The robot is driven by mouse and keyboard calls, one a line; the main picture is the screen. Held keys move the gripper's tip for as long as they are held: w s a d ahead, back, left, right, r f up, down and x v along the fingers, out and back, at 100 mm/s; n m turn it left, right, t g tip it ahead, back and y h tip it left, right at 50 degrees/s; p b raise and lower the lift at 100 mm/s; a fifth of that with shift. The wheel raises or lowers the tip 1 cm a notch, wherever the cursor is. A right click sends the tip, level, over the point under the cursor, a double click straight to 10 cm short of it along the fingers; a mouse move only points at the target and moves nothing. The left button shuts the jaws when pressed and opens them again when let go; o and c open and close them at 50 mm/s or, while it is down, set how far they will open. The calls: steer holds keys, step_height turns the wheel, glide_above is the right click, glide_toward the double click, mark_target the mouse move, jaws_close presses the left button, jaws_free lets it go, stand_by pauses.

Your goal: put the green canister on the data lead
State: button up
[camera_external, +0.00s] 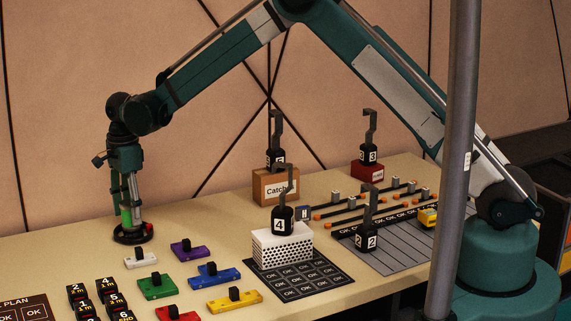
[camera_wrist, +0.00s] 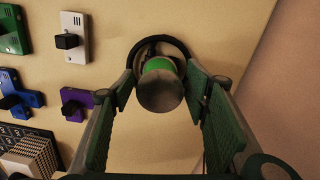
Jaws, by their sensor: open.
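The green canister (camera_external: 126,217), with a grey end (camera_wrist: 160,92), stands upright at the far left of the table. A black coiled lead (camera_external: 134,236), seemingly the data lead, lies around or under its foot; the wrist view shows its dark loop (camera_wrist: 183,46) behind the canister. Whether the canister rests on the lead or inside its loop I cannot tell. My gripper (camera_external: 127,203) is above the table, pointing down, its fingers on either side of the canister. In the wrist view my gripper (camera_wrist: 160,84) is open, with gaps seemingly beside the canister.
White (camera_external: 141,259), purple (camera_external: 188,248), green (camera_external: 157,287) and blue (camera_external: 214,275) blocks with black knobs lie near the canister. A white perforated box (camera_external: 282,246) and cardboard box (camera_external: 275,187) stand farther right. Bare tabletop lies left of the canister.

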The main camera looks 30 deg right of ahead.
step_height(320, 180, up, 12)
steer(key=shift+p, duration=0.6)
stand_by(0.5)
steer(key=shift+d+r, duration=0.35)
steer(key=shift+d, duration=0.05)
steer(key=s+d+r+n+t, duration=0.15)
steer(key=s+d+r, duration=0.25)
steer(key=d+r, duration=0.55)
steer(key=s+d+r+n+t+y, duration=0.1)
steer(key=s+d+r+n, duration=0.4)
steer(key=d, duration=0.7)
steer(key=s+d+r+n+t, duration=0.1)
steer(key=s+d+r, duration=0.3)
steer(key=d+r, duration=0.5)
steer(key=s+d+f+n+t, duration=0.1)
steer(key=s+d+n, duration=0.2)
steer(key=s+d, duration=0.5)
steer(key=s+d+f+n+t, duration=0.1)
steer(key=s+d+f+n, duration=0.1)
steer(key=s+d, duration=0.6)
steer(key=s+d+f+n+t+h, duration=0.1)
steer(key=s+d+n, duration=0.2)
steer(key=s+d, duration=0.5)
steer(key=s, duration=0.5)
steer(key=shift+f+n+t, duration=0.3)
steer(key=shift+n+t, duration=0.05)
